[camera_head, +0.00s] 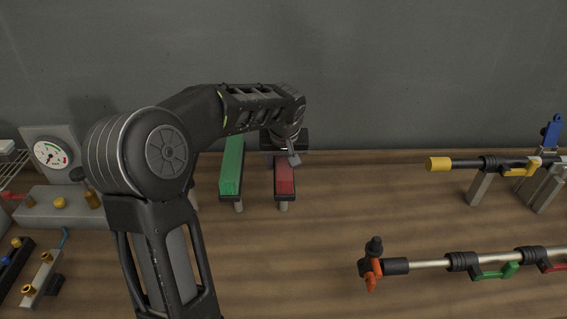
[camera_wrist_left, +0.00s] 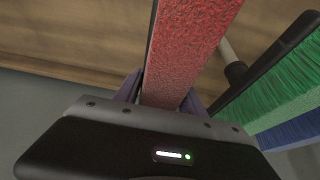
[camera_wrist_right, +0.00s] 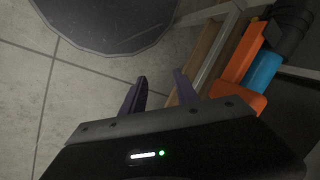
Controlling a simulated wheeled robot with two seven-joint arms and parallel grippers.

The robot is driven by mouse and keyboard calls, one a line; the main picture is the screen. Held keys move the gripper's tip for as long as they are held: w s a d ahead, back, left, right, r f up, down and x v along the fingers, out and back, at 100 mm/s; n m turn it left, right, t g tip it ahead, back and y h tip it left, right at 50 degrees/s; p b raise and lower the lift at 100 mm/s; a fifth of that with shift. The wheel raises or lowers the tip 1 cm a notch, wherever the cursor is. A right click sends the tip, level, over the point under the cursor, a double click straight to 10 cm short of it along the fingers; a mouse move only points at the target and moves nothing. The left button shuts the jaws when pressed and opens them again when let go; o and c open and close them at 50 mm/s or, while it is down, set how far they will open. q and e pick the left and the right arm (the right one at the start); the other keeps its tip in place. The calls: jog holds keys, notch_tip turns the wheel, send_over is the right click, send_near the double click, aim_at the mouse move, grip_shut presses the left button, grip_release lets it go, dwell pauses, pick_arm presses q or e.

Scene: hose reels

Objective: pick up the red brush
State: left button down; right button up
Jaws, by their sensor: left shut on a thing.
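The red brush (camera_head: 285,178) is near the back of the wooden bench in the head view, just right of the green brush (camera_head: 232,165). My left gripper (camera_head: 287,156) is at its far end, shut on it. In the left wrist view the red bristle block (camera_wrist_left: 188,50) runs between the fingers of my left gripper (camera_wrist_left: 163,92). I cannot tell whether the brush is clear of its support. My right gripper (camera_wrist_right: 160,88) is open and empty in the right wrist view, over the floor and away from the brush.
The green brush (camera_wrist_left: 275,85) and a blue one (camera_wrist_left: 290,132) are close beside the red brush. A gauge unit (camera_head: 50,155) stands at the left. Spray lances (camera_head: 430,264) lie at the right. The bench (camera_head: 340,210) is bare in the middle.

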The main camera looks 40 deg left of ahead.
pick_arm(q)
notch_tip(320, 180, up, 9)
jog(key=p, duration=0.5)
jog(key=shift+r+p, duration=0.35)
jog(key=shift+r, duration=0.2)
